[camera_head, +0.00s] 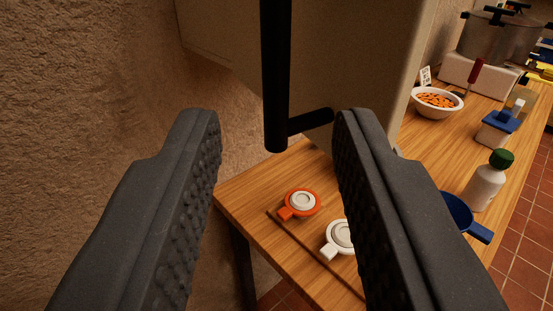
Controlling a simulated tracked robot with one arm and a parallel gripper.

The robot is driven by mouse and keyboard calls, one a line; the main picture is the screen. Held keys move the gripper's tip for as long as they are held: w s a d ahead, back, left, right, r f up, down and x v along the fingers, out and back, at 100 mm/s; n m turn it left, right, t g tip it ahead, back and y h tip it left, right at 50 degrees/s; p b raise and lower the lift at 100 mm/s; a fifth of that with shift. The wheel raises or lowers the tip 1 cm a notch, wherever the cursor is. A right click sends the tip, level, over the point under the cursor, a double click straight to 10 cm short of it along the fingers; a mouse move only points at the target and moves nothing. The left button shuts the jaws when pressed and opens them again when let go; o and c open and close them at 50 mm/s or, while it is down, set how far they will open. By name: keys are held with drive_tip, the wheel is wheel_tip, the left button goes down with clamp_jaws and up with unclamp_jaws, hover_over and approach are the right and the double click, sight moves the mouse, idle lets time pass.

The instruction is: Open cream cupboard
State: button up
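The cream cupboard (357,62) hangs at the top centre, above a wooden worktop; only its lower part shows. A black vertical bar handle (276,75) stands out from its face, with a short post joining it to the cupboard near the bar's lower end. My gripper (278,125) is open, with its two dark ridged fingers wide apart. In the picture the lower end of the handle lies between the fingertips. I cannot tell how far the tips are from the bar, and no finger is seen touching it.
The wooden worktop (257,190) holds an orange-rimmed lid (302,202), a white lid (341,237), a bottle with a green cap (486,182), a blue pan (457,211), a bowl of orange pieces (437,101) and a large pot (497,40). A rough wall (90,70) is at left.

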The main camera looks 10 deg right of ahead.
drive_tip(key=shift+s+a+p, duration=0.15)
drive_tip(key=shift+s, duration=0.8)
drive_tip(key=shift+s+a+p, duration=0.1)
drive_tip(key=shift+s+p, duration=0.05)
drive_tip(key=shift+s, duration=0.8)
